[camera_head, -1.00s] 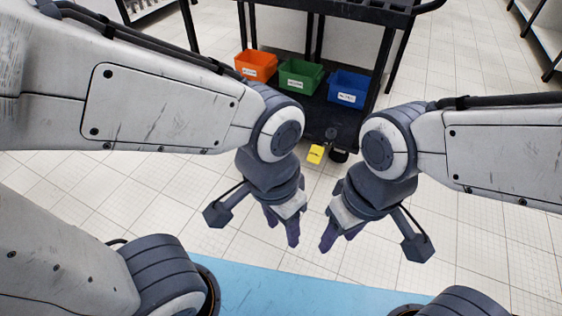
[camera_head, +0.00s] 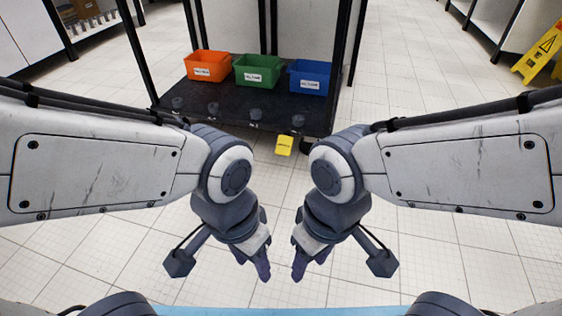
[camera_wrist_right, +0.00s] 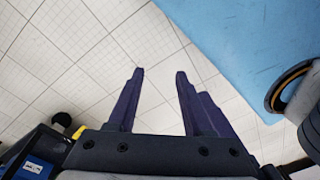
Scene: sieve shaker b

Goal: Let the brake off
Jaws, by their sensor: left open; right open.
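A black cart (camera_head: 172,92) stands ahead. A small yellow tab (camera_head: 284,145) sticks out low at its front edge, right of the middle, and is probably the brake pedal; its label is too small to read. A speck of yellow also shows at lower left in the right wrist view (camera_wrist_right: 78,132). My left gripper (camera_head: 252,265) is open, empty and points down, nearer to me than the cart. My right gripper (camera_head: 308,264) is open and empty beside it; its two spread fingers show in the right wrist view (camera_wrist_right: 160,72). Neither touches the cart or tab.
An orange bin (camera_head: 208,66), a green bin (camera_head: 257,70) and a blue bin (camera_head: 309,76) sit on the cart's lower shelf. A yellow floor sign (camera_head: 540,58) stands far right. Shelving lines both sides. Tiled floor (camera_head: 440,255) between me and the cart is clear.

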